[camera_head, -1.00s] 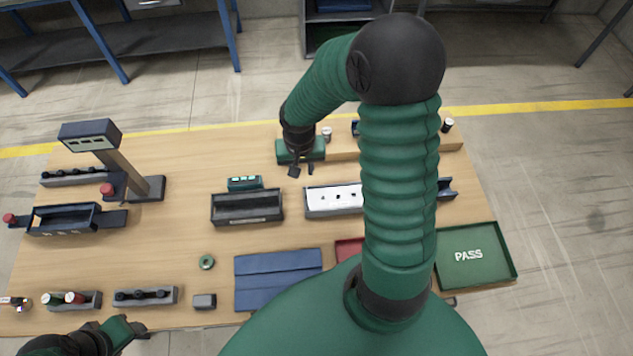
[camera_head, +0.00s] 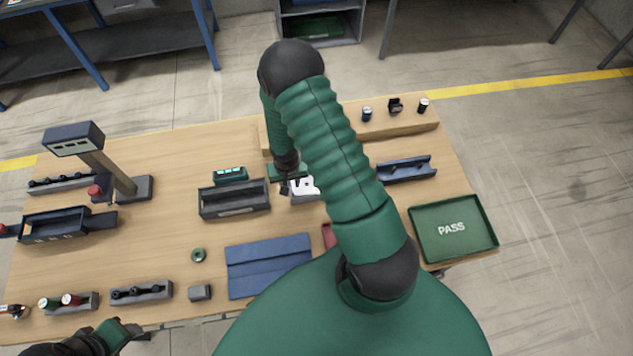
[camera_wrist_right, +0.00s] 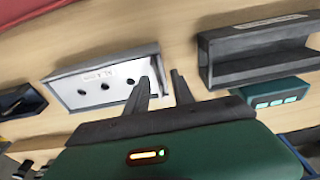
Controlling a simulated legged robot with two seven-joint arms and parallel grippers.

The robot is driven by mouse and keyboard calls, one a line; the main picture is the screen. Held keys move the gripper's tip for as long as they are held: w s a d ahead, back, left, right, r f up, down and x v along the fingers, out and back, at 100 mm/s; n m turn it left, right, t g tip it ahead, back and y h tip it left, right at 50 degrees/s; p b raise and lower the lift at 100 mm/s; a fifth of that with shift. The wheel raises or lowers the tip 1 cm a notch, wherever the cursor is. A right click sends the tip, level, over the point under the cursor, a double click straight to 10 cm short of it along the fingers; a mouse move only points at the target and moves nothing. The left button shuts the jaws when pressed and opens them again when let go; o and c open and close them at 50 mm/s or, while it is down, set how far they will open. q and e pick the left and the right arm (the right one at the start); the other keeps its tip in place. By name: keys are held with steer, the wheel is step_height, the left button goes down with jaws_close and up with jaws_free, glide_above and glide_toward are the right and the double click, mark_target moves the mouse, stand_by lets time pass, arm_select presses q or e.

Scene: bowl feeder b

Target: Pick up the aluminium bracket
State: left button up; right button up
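I cannot identify the aluminium bracket with certainty. A grey block with a white face, dark round spots and a small label (camera_wrist_right: 100,84) lies by my right gripper in the right wrist view. In the head view its white face (camera_head: 308,185) is partly covered by my right arm. A small pale patch shows at its end, beside one finger; I cannot tell what it is. My right gripper (camera_head: 291,188) is just above the table at this end; its fingers (camera_wrist_right: 163,85) are apart, with nothing clearly between them. My left gripper (camera_head: 132,334) is at the lower left edge.
A dark grey open bin (camera_head: 233,199) and a teal box with lit displays (camera_head: 230,175) stand left of my right gripper. A blue holder (camera_head: 405,170) and the green PASS tray (camera_head: 465,243) are to the right. A blue mat (camera_head: 268,265) lies in front.

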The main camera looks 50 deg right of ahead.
steer(key=shift+w+d+f, duration=0.1)
steer(key=shift+d+f, duration=0.05)
steer(key=shift+d, duration=0.15)
steer(key=c, duration=0.4)
steer(key=shift+d+f, duration=0.1)
steer(key=shift+d, duration=0.15)
jaws_close()
steer(key=shift+d, duration=0.25)
arm_select(q)
steer(key=shift+w+d, duration=0.15)
steer(key=shift+d, duration=0.1)
arm_select(e)
steer(key=shift+a, duration=0.5)
arm_select(q)
steer(key=shift+d, duration=0.35)
arm_select(e)
steer(key=shift+d, duration=0.3)
arm_select(q)
steer(key=shift+a, duration=0.2)
arm_select(e)
steer(key=shift+a, duration=0.2)
